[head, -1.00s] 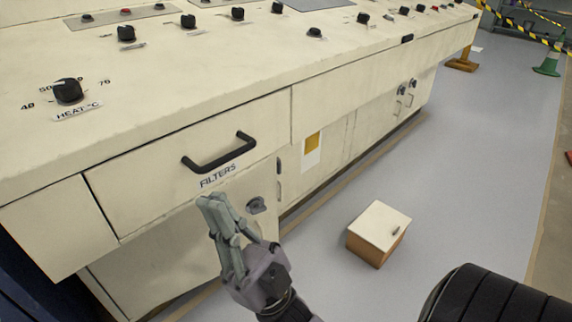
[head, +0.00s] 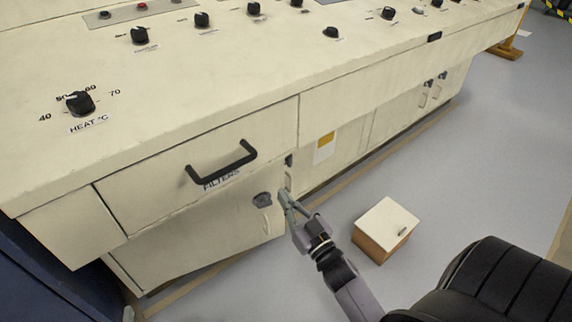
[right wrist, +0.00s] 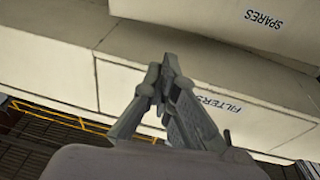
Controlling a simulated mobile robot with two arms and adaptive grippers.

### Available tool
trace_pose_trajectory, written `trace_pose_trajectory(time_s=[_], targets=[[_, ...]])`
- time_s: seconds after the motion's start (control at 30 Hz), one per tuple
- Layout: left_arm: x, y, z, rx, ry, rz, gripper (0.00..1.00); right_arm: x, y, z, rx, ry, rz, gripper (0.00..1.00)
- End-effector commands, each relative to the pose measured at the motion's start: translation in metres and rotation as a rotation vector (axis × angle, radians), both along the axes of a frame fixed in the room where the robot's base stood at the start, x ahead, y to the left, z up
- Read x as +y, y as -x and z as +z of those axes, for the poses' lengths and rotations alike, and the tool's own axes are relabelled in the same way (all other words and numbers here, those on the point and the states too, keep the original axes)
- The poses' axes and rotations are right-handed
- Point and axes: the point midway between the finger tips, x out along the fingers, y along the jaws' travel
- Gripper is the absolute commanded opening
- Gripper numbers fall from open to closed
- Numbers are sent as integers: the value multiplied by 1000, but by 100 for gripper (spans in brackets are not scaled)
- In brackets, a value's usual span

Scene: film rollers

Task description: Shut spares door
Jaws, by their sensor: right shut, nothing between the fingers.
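The spares door (head: 190,245) is the cream panel under the filters drawer (head: 150,195), with a dark latch and a pale handle near its right edge. Its right edge seems to stand a little out from the cabinet front. In the right wrist view, the door (right wrist: 225,15) shows its SPARES label at the top right. My right gripper (head: 283,196) is shut and empty, at the door's right edge; I cannot tell if it touches. The wrist view also shows its closed fingers (right wrist: 163,75). My left gripper is out of view.
The drawer's black handle (head: 222,163) juts out above the door. A small white-topped wooden box (head: 386,222) stands on the floor right of my gripper. The grey floor (head: 480,150) beyond the box is clear. Knobs sit on the console top (head: 200,75).

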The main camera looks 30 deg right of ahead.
Motion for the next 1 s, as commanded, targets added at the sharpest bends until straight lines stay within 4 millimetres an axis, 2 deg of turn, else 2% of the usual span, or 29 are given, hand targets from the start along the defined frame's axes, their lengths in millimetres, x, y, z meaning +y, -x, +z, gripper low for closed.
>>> trace_pose_trajectory(time_s=[0.03, 0.13, 0.27, 0.37, 0.57, 0.8, 1.0], targets=[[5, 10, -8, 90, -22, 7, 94, -16, 2, -12, 60, -10, -37, 0], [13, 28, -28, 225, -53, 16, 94, -40, 8, -39, 143, -27, -93, 0], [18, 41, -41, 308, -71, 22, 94, -55, 13, -55, 193, -39, -128, 0], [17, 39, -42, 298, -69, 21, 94, -58, 8, -59, 200, -39, -134, 0], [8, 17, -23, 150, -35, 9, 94, -61, -21, -60, 196, -37, -131, 0], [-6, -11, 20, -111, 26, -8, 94, -68, -67, -60, 196, -37, -131, 0], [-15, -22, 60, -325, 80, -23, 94, -73, -98, -60, 196, -38, -131, 0]])
